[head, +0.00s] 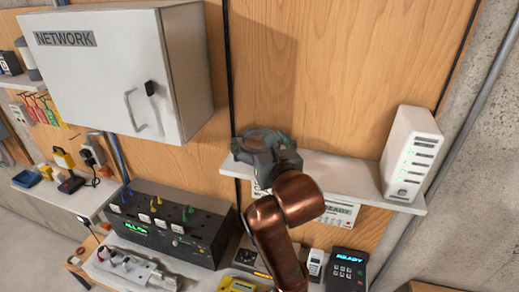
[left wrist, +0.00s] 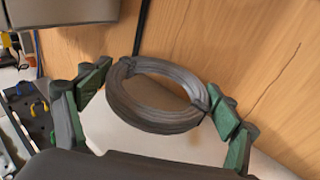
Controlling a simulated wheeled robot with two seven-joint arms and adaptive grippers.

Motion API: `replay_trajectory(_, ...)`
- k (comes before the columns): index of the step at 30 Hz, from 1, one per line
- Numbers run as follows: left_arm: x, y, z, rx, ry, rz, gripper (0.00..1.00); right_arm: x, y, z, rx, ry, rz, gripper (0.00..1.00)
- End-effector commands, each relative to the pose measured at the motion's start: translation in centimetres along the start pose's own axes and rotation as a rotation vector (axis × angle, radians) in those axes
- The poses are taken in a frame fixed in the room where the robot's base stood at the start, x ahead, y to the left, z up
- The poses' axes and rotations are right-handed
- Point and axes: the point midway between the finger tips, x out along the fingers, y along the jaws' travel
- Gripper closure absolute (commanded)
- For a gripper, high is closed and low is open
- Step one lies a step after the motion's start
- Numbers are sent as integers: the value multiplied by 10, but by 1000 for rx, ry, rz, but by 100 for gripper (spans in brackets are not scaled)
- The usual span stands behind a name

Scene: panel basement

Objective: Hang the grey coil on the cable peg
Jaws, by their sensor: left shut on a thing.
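The grey coil (head: 258,132) is a round bundle of dark cable at the left end of the wall shelf. My left gripper (head: 263,143) is shut on it, its arm coming up from below in the head view. In the left wrist view the coil (left wrist: 150,112) sits tilted between the green-padded fingers of the left gripper (left wrist: 160,100), its open middle showing wood panel. I cannot tell whether the coil touches the shelf. I cannot make out the cable peg in either view. My right gripper is out of view.
The white shelf (head: 345,177) holds a white router-like box (head: 411,153) at its right end. The NETWORK cabinet (head: 125,70) juts out at upper left. A black panel with coloured plugs (head: 165,225) stands below. Bare wood panel (head: 340,70) lies above the shelf.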

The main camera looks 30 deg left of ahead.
Motion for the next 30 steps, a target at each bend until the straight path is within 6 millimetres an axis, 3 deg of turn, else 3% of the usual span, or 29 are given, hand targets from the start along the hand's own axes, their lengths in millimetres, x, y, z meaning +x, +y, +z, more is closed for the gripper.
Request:
replay_trajectory(5, 12, -3, -12, 4, 2, 2, 47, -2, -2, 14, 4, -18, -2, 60)
replay_trajectory(12, 18, -5, -36, 3, 1, -1, 47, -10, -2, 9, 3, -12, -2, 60)
replay_trajectory(29, 19, -5, -46, 0, -1, -1, 47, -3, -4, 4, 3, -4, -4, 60)
replay_trajectory(30, 19, -5, -45, 0, 0, -1, 14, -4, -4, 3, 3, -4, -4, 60)
